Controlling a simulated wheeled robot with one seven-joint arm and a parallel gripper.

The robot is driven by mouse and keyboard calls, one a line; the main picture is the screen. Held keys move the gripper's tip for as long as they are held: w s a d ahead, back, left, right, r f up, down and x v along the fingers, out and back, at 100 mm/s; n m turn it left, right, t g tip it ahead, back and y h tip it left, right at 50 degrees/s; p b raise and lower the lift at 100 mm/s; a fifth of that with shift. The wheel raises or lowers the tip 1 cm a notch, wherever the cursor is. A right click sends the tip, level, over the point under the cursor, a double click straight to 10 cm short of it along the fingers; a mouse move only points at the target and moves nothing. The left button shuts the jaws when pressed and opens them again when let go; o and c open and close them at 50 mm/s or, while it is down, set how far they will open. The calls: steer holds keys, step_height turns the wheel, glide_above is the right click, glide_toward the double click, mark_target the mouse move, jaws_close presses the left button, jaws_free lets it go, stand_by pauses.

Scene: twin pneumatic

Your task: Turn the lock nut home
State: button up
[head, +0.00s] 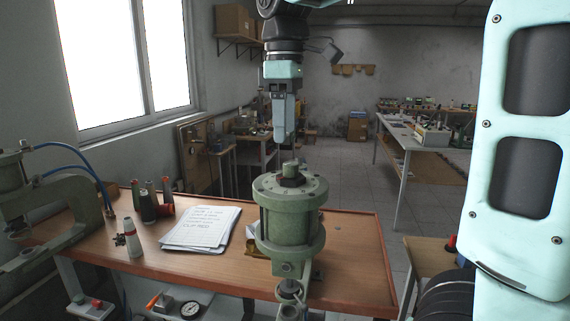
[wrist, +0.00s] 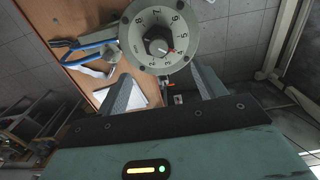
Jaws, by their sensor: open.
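A green pneumatic cylinder (head: 289,225) stands upright at the front of the wooden bench. The dark lock nut (head: 291,174) sits on its round top flange. In the wrist view the nut (wrist: 159,44) shows at the centre of a round, numbered dial face (wrist: 138,36), with a small red mark beside it. My gripper (head: 283,141) points down just above the nut in the head view, apart from it. In the wrist view my gripper (wrist: 166,84) has its two grey fingers spread wide with nothing between them. The nut's threads cannot be seen.
Papers (head: 201,228) lie left of the cylinder, with several small cone-shaped bottles (head: 149,204) behind. A green C-frame (head: 60,215) with blue hose stands at far left. The bench right of the cylinder is mostly clear.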

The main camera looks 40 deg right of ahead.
mark_target(285, 163)
step_height(285, 163, down, 9)
steer(key=shift+r+p, duration=0.15)
steer(key=shift+p, duration=0.4)
steer(key=c, duration=1)
